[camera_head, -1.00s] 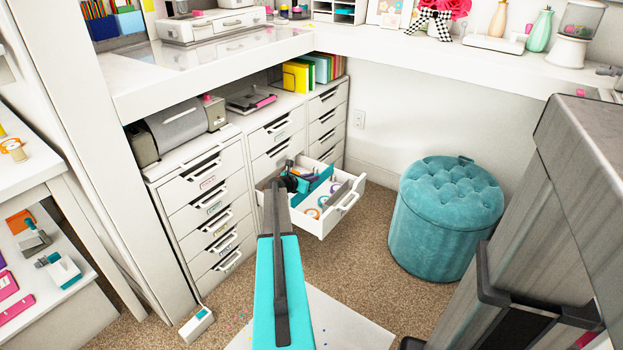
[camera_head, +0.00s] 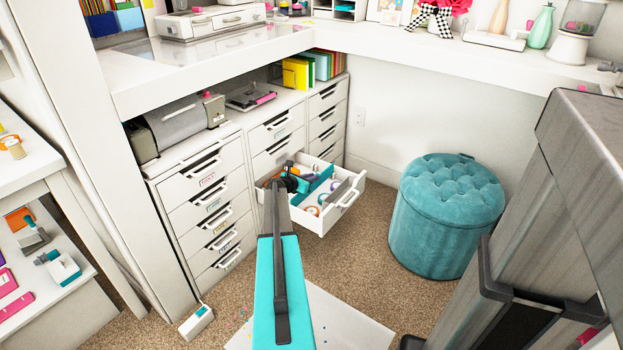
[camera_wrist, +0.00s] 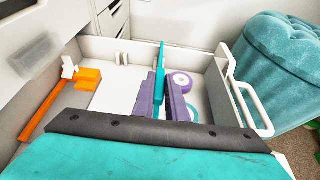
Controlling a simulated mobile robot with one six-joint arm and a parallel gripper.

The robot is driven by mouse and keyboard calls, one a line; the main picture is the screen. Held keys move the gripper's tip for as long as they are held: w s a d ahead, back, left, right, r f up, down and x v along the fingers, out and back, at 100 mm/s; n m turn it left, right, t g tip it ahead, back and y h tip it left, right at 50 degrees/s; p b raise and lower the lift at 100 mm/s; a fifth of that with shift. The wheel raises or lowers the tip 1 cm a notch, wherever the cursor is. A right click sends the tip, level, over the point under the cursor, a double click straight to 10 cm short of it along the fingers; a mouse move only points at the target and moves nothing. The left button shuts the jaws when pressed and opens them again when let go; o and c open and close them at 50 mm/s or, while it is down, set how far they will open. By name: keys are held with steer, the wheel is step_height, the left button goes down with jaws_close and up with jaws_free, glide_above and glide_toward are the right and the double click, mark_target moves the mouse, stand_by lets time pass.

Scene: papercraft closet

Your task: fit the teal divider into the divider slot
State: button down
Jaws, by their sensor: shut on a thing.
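The teal divider (camera_wrist: 159,72) stands upright inside the open white drawer (camera_wrist: 103,46) in the wrist view. My gripper (camera_wrist: 161,90) is shut on it, with a purplish finger on each side. The divider (camera_head: 322,178) also shows in the head view, beside the dark end of my arm. My gripper is down in the drawer area there, with its fingers partly hidden. The divider's lower edge and the slot are hidden, so I cannot tell whether the divider is seated.
An orange item (camera_wrist: 55,101) lies at the left of the drawer, with a clear patch of floor beside it. Tape rolls (camera_wrist: 181,80) lie right of the divider. The drawer handle (camera_wrist: 252,108) sticks out toward a teal tufted stool (camera_head: 446,215).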

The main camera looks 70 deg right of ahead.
steer(key=shift+f+b, duration=0.65)
steer(key=shift+f, duration=0.95)
stand_by(0.3)
steer(key=c, duration=1.7)
jaws_free()
step_height(320, 180, up, 5)
steer(key=p, duration=0.3)
glide_above(296, 201)
steer(key=shift+w+d, duration=0.15)
steer(key=shift+w+a+r, duration=0.15)
steer(key=shift+a, duration=0.45)
